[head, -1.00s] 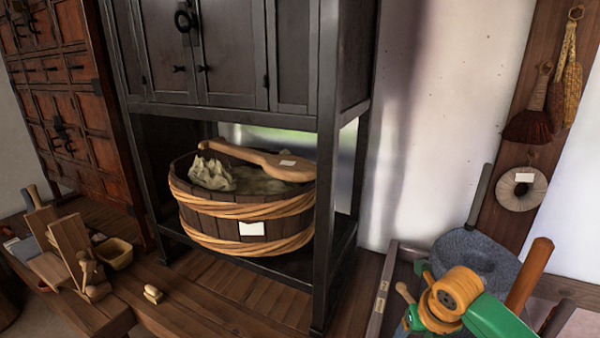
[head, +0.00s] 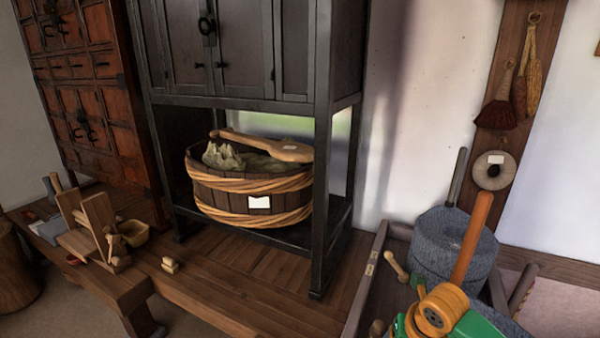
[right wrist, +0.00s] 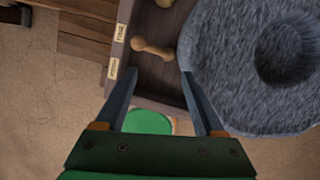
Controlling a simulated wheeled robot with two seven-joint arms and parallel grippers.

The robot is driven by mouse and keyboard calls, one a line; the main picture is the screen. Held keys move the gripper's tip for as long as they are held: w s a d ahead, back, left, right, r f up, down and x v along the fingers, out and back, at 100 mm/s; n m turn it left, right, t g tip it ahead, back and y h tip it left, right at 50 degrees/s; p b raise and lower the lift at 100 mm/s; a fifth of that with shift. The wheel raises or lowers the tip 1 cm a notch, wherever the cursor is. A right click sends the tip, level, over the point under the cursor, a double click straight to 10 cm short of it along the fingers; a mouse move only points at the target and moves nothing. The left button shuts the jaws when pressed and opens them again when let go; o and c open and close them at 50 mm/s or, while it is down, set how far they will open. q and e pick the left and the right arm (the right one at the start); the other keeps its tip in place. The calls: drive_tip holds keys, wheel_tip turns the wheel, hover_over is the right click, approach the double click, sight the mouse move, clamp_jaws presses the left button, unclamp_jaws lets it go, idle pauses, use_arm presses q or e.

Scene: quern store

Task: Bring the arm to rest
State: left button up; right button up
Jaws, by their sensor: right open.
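My right arm, green with an orange joint, comes in at the bottom right of the head view. In the right wrist view my right gripper (right wrist: 158,75) is open, with nothing between its two dark fingers. It is above the edge of a wooden tray (head: 362,290), beside a grey stone (right wrist: 215,75) with a round hollow. A small wooden peg (right wrist: 152,48) lies in the tray beyond the fingertips, apart from them. It also shows in the head view (head: 397,266). My left gripper is not in view.
The grey stone stands at the right in the head view, with an orange-brown rod (head: 472,240) in front. A black cabinet (head: 325,200) holds a banded tub (head: 225,196). Wooden pieces and a small bowl (head: 134,233) are at the left.

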drive_tip(key=s+a+f+m+y, duration=0.2)
drive_tip(key=s+a+f+m, duration=0.65)
drive_tip(key=m, duration=0.55)
drive_tip(key=s+d+m+h, duration=0.1)
drive_tip(key=s+d+m, duration=0.1)
drive_tip(key=s+m, duration=0.6)
drive_tip(key=s+d+m+h, duration=0.1)
drive_tip(key=s+d+m, duration=0.3)
drive_tip(key=m, duration=0.5)
drive_tip(key=s+a+f+g+b, duration=0.1)
drive_tip(key=s+f+b, duration=0.15)
drive_tip(key=f, duration=0.95)
drive_tip(key=s+f+b, duration=0.1)
drive_tip(key=f+b, duration=0.3)
drive_tip(key=f, duration=0.8)
drive_tip(key=s+d+f+g+b, duration=0.15)
drive_tip(key=s+f+b, duration=0.25)
drive_tip(key=s+f, duration=0.85)
wheel_tip(320, 180, up, 19)
drive_tip(key=p, duration=1.9)
drive_tip(key=shift+w+d, duration=0.2)
drive_tip(key=shift+w, duration=0.2)
